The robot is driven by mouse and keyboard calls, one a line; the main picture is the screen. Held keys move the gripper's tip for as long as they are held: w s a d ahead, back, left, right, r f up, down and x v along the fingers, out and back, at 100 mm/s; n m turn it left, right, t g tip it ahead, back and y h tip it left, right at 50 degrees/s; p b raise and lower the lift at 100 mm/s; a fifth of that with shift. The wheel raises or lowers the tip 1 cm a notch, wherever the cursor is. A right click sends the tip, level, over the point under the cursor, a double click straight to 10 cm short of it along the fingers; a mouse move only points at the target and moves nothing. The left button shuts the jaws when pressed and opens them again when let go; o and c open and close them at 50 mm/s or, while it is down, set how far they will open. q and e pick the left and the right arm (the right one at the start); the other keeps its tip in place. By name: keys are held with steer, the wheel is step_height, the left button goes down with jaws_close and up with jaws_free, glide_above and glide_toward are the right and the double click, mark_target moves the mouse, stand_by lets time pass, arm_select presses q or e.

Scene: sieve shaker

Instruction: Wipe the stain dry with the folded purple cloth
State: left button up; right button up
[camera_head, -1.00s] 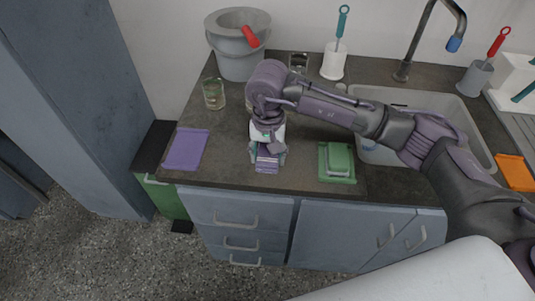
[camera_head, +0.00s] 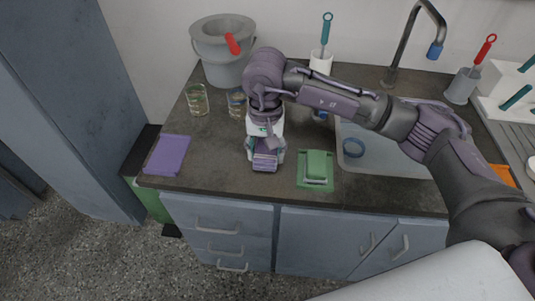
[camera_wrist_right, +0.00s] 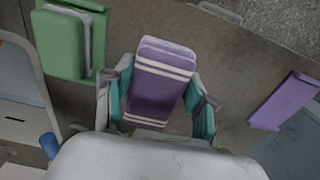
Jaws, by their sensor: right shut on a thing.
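The folded purple cloth (camera_head: 265,161) has white stripes and shows large in the right wrist view (camera_wrist_right: 160,82). My right gripper (camera_head: 265,152) is shut on it, with a teal-padded finger on each side of the cloth (camera_wrist_right: 158,98). In the head view the cloth is low at the counter's front part, between a flat purple mat (camera_head: 167,155) and a green sponge. Whether it touches the counter (camera_head: 220,165) is hard to tell. No stain shows; the cloth and gripper may cover it. My left gripper is not in view.
The green sponge (camera_head: 318,164) on its green mat lies close right of my gripper. Two glasses (camera_head: 197,99) (camera_head: 237,103), a grey bucket (camera_head: 223,50) and a brush holder (camera_head: 321,62) stand behind. The sink (camera_head: 385,155) is at the right.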

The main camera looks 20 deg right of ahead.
steer(key=shift+r+p, duration=0.65)
steer(key=shift+r, duration=1.15)
steer(key=shift+d, duration=0.1)
